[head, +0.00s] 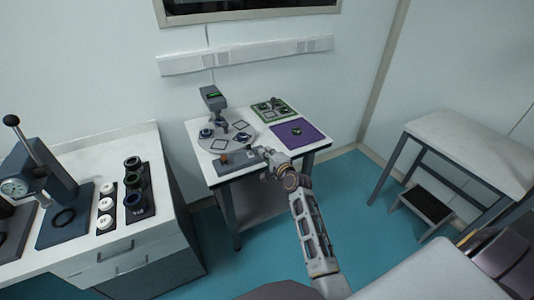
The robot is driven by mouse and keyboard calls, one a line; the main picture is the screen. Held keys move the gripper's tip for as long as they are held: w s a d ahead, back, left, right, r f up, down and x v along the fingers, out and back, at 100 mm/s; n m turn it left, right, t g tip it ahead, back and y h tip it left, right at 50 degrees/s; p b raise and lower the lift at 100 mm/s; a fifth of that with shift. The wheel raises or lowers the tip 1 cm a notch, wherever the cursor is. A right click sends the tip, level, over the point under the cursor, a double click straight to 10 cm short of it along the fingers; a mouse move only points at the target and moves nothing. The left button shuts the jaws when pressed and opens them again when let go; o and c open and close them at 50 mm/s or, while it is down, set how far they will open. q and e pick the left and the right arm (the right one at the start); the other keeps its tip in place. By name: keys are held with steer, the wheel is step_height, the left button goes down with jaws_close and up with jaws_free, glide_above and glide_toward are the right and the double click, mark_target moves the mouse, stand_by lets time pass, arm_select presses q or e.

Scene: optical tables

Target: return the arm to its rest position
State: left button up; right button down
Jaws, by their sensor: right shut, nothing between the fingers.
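My right arm reaches up from the bottom of the head view toward the front edge of the small optical table (228,176). My right gripper (263,153) is at the end of that arm, over the table's front part. It is shut and nothing shows between its fingers. It is beside a grey block with a small orange-brown piece (224,158), and I cannot tell if they touch. My left gripper is not in view.
The small table holds a grey device with a green display (213,98), a purple mat (298,134) and a green-edged tray (285,110). A cabinet (150,255) with a press and dark cylinders stands left. A white bench (470,145) stands right. Blue floor (350,190) is clear between.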

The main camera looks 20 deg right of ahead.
steer(key=shift+s+r, duration=0.15)
steer(key=shift+s, duration=0.1)
steer(key=shift+n, duration=0.3)
stand_by(0.4)
